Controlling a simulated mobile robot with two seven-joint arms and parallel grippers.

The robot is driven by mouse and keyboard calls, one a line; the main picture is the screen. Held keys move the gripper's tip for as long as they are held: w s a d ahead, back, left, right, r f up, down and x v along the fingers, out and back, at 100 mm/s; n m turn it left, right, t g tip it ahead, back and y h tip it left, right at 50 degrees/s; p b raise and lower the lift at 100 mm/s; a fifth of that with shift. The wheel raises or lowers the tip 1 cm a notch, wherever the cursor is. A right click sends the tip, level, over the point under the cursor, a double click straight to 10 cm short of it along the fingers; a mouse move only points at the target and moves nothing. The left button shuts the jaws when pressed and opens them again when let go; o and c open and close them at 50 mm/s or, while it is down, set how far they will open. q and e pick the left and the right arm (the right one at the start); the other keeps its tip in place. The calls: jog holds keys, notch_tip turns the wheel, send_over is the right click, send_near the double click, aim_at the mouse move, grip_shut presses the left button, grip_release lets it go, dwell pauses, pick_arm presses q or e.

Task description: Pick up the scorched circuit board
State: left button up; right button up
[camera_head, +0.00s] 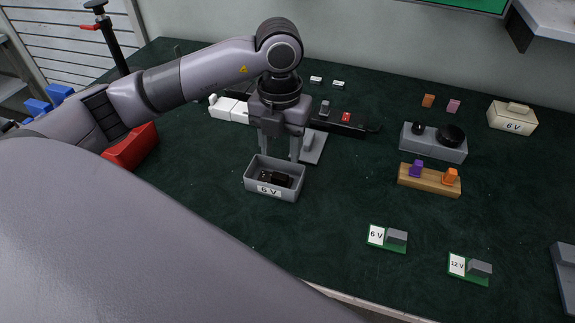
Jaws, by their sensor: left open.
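A grey open bin (258,188) with a "6 V" label stands on the dark green bench top, left of the middle. A small dark, blackened piece (275,178) lies inside it; it looks like the scorched circuit board, but its details are too small to tell. My left gripper (280,154) points down over the back part of the bin, fingers apart, with nothing visible between them. The fingertips are close to the bin's back rim; I cannot tell whether they reach inside. My right gripper is not in view.
Two green boards, marked 6 V (375,236) and 12 V (457,265), lie at the front right. A wooden block (425,184) holds purple and orange pieces. Behind it is a grey fixture (425,150). A cream 6 V box (512,118) and red bin (131,148) stand farther off.

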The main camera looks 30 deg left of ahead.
aim_at(280, 174)
pick_arm(q)
jog(key=f, duration=0.2)
jog(key=f+p, duration=0.1)
jog(key=f, duration=0.4)
jog(key=shift+s, duration=0.25)
jog(key=shift+r, duration=0.1)
jog(key=c, duration=0.8)
